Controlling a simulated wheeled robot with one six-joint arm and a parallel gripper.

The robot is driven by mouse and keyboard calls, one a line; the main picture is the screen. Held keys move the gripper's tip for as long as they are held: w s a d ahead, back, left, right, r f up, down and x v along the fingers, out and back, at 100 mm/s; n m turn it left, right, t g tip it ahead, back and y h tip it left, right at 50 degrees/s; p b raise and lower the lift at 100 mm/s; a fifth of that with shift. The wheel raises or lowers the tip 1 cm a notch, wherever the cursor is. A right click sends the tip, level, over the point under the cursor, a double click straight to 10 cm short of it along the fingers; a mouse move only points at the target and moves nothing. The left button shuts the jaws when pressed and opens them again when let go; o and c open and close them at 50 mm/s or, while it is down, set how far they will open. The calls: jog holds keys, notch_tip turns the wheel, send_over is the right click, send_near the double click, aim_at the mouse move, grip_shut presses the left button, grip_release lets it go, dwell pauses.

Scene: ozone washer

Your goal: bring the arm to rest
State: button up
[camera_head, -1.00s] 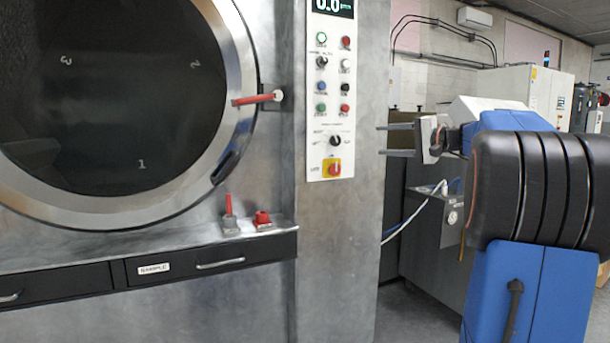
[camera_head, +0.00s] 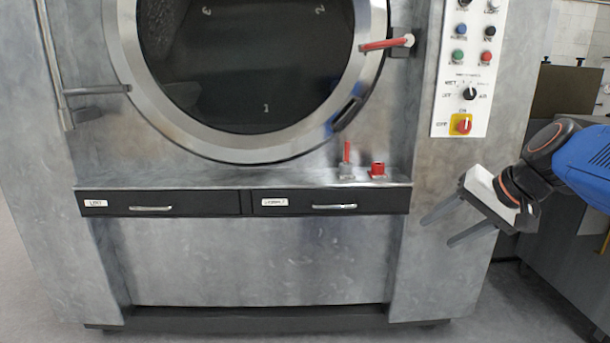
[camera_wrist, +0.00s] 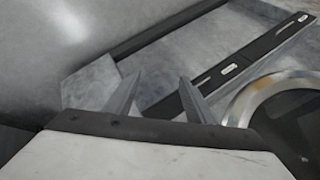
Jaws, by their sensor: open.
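My gripper (camera_head: 453,228) is at the right in the head view, in front of the machine's right side. Its two grey fingers are apart with nothing between them, and they point left and slightly down. My arm, blue with black joints, reaches in from the right edge. In the wrist view the gripper (camera_wrist: 158,95) also shows open and empty, with the machine's front, drawers and part of the round door beyond the fingers.
The washer's round door (camera_head: 250,160) is shut. A red-tipped handle (camera_head: 387,43) sticks out at its right. Two red fittings, one upright (camera_head: 347,153) and one squat (camera_head: 377,169), stand on the ledge above two closed drawers (camera_head: 330,203). The control panel (camera_head: 465,75) is near my arm. Floor is clear in front.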

jog(key=s+f+n+g+h, duration=0.1)
jog(key=s+f+n+h, duration=0.3)
jog(key=s+f, duration=1.2)
jog(key=shift+s+a+n+g, duration=0.2)
jog(key=shift+s+n+g, duration=0.1)
jog(key=shift+s+n, duration=0.35)
